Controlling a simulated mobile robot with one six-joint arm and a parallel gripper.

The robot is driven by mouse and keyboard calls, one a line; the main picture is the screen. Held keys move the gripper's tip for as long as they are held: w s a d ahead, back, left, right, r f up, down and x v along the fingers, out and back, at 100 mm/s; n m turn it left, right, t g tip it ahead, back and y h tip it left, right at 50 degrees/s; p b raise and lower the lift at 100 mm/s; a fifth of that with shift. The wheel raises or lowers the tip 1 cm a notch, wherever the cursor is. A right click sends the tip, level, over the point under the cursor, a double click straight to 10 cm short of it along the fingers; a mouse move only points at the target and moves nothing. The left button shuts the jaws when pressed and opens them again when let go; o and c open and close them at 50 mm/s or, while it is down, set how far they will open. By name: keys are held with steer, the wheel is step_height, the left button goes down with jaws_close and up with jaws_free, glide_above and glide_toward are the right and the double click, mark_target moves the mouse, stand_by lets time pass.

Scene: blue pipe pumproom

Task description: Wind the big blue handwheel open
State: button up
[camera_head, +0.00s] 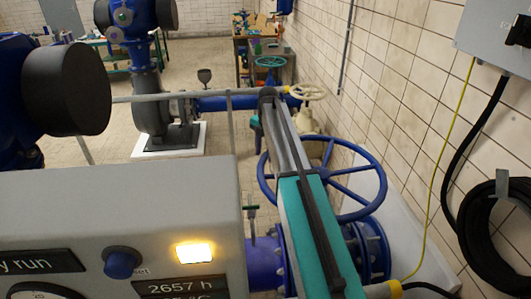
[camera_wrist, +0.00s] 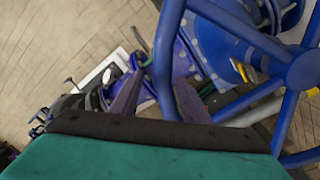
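The big blue handwheel (camera_head: 381,182) stands right of centre in the head view, with its left part behind my teal and grey arm. In the wrist view its rim (camera_wrist: 164,55) runs down the middle, and its hub and spokes show at the right. My gripper (camera_wrist: 157,82) has its two dark fingers on either side of the rim. They stand apart, with a gap visible between the left finger and the rim. I cannot tell whether the right finger touches it. In the head view I cannot make out the fingers.
A grey panel (camera_head: 120,210) with a lit orange lamp fills the lower left. A tiled wall with a coiled black hose (camera_head: 497,235) is close on the right. Open floor shows behind the panel.

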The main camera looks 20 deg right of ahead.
steer(key=shift+d, duration=0.2)
steer(key=shift+r, duration=0.15)
steer(key=shift+r+b, duration=0.4)
steer(key=shift+r, duration=0.15)
step_height(320, 180, up, 12)
steer(key=b, duration=0.4)
steer(key=shift+s+d+r, duration=0.2)
steer(key=shift+s, duration=0.25)
steer(key=shift+a, duration=0.1)
steer(key=w+a+m+b, duration=0.1)
steer(key=a+b, duration=0.6)
steer(key=a, duration=0.7)
steer(key=shift+b, duration=0.4)
